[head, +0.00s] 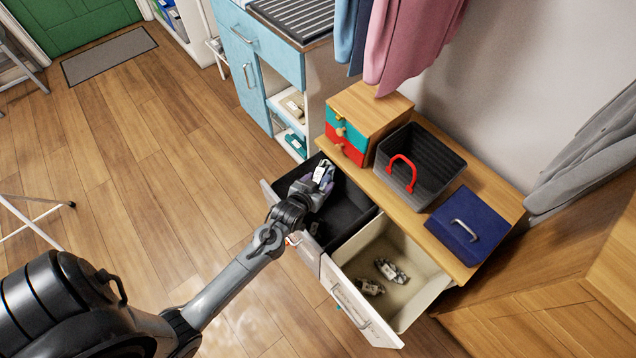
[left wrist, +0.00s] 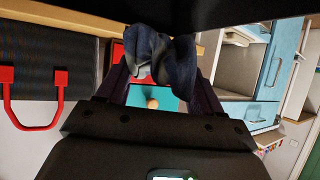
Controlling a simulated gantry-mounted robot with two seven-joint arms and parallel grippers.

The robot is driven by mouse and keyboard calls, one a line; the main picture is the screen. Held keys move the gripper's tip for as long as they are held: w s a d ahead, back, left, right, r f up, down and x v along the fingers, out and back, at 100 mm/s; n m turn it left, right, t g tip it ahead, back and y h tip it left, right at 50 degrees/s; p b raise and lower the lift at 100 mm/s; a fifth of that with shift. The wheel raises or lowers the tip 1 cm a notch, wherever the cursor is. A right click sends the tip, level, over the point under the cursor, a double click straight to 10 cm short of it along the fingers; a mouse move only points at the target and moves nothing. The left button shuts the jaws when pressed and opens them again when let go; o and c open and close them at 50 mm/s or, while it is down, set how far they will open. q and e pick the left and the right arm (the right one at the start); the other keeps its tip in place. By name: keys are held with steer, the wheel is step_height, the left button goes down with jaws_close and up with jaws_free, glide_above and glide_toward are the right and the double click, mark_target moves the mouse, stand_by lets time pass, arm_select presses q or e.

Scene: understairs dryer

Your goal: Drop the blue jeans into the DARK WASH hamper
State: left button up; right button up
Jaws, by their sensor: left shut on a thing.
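The blue jeans (left wrist: 160,58) are a dark blue, crumpled bundle between the fingers of my left gripper (head: 318,184). The gripper is shut on them, and in the head view it mostly hides them. In the head view the gripper is over the open pull-out hamper with a dark lining (head: 350,204), towards its back left. I cannot read a label there, so its dark lining is what matches the DARK WASH name. I cannot tell how far the jeans are above its floor. My right gripper is not in view.
An open hamper with a cream lining (head: 418,268) stands beside the dark one, with grey bundles (head: 391,271) inside. On the wooden top are a small drawer chest (head: 372,112), a black basket with a red handle (head: 402,170) and a navy box (head: 473,226). Clothes (head: 408,38) hang above.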

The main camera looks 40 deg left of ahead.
arm_select(q)
steer(key=o, duration=1.6)
steer(key=shift+s, duration=0.1)
steer(key=shift+p+v, duration=1.55)
steer(key=shift+v, duration=3.75)
